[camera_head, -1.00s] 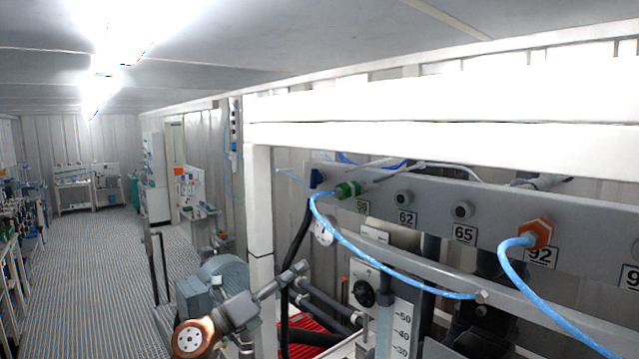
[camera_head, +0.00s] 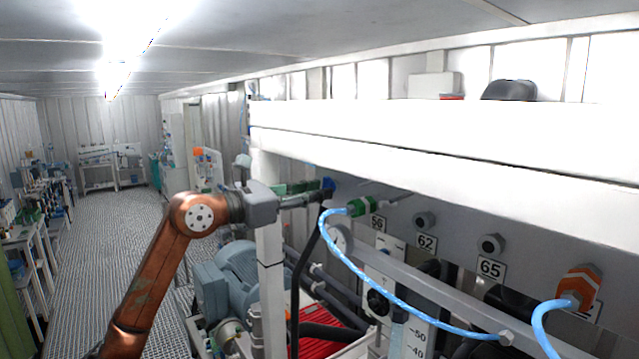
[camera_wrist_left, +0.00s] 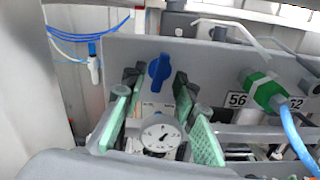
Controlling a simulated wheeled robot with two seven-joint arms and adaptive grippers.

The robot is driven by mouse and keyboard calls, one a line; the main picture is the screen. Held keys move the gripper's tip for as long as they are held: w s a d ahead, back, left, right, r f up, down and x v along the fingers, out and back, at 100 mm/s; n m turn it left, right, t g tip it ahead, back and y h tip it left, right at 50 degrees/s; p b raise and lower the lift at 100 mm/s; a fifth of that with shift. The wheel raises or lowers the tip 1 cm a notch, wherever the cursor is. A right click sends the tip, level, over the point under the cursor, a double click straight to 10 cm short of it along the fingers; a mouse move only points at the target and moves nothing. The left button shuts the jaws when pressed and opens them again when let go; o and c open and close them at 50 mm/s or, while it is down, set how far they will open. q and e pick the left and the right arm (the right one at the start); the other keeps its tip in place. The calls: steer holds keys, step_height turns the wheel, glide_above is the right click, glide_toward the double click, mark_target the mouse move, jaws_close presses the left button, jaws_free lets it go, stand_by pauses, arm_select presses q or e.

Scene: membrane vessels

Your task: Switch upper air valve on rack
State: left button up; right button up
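The blue air valve knob (camera_wrist_left: 160,70) sits upright on the upper left of the grey rack panel (camera_wrist_left: 212,66) in the left wrist view. It also shows at the panel's left end in the head view (camera_head: 328,184). My left gripper (camera_wrist_left: 157,86) is open, its green-padded fingers on either side of the knob in the picture. I cannot tell whether they touch it. In the head view the left gripper (camera_head: 307,192) points right, close to the panel's left end. A round white gauge (camera_wrist_left: 160,137) is below the knob. My right gripper is not in view.
A green fitting (camera_head: 362,206) with a blue hose (camera_head: 372,272) is right of the knob. An orange fitting (camera_head: 577,284) is farther right. A white beam (camera_head: 440,150) runs above the panel. A grey-blue motor (camera_head: 240,272) stands below. The aisle floor at left is clear.

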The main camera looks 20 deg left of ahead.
arm_select(q)
steer(key=shift+w+d+r, duration=0.1)
steer(key=shift+w+d, duration=0.15)
steer(key=shift+w, duration=0.15)
steer(key=shift+d, duration=0.1)
steer(key=shift+c, duration=0.5)
jaws_close()
